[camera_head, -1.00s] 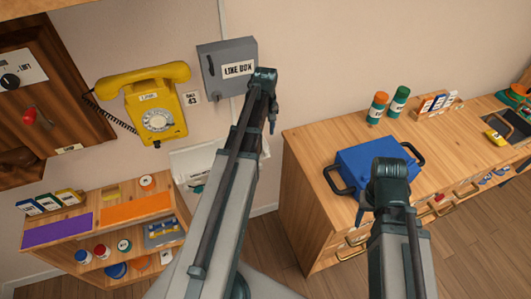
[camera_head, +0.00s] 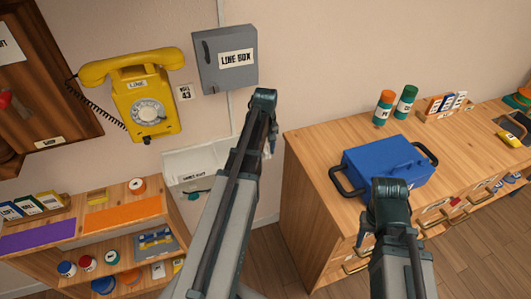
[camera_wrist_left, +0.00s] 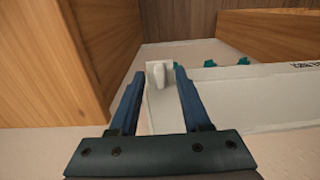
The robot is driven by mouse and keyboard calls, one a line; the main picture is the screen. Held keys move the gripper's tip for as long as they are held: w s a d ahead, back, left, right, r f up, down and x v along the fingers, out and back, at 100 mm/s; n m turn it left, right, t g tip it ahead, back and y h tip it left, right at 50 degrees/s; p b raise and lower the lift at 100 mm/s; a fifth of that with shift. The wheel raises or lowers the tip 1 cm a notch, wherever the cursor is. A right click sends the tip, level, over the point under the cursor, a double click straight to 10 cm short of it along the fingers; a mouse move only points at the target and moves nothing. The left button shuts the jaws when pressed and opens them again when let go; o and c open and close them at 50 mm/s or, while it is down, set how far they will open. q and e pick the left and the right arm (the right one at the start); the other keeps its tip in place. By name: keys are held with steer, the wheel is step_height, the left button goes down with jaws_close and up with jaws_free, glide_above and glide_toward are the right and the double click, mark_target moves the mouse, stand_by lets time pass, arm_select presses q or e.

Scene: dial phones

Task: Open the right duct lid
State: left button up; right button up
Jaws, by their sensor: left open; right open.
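A white duct (camera_head: 187,168) with a printed label is low on the wall below the yellow phone, partly hidden by my left arm. The left wrist view shows its pale wall (camera_wrist_left: 235,92), with a small white tab (camera_wrist_left: 158,74) at its end. My left gripper (camera_wrist_left: 159,76) is open, its two blue fingers on either side of the tab; I cannot tell whether they touch it. In the head view its fingers are mostly hidden behind the arm. My right gripper (camera_head: 364,240) is largely hidden by its wrist, in front of the desk. I cannot tell which part is the right lid.
A grey line box (camera_head: 225,58) and the yellow phone (camera_head: 146,105) hang above the duct. A wooden shelf (camera_head: 100,230) stands left. A blue case (camera_head: 385,162) sits on the desk (camera_head: 310,155) at right. Teal pieces (camera_wrist_left: 215,61) show beyond the duct wall.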

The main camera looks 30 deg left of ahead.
arm_select(q)
jaws_close()
stand_by(1.4)
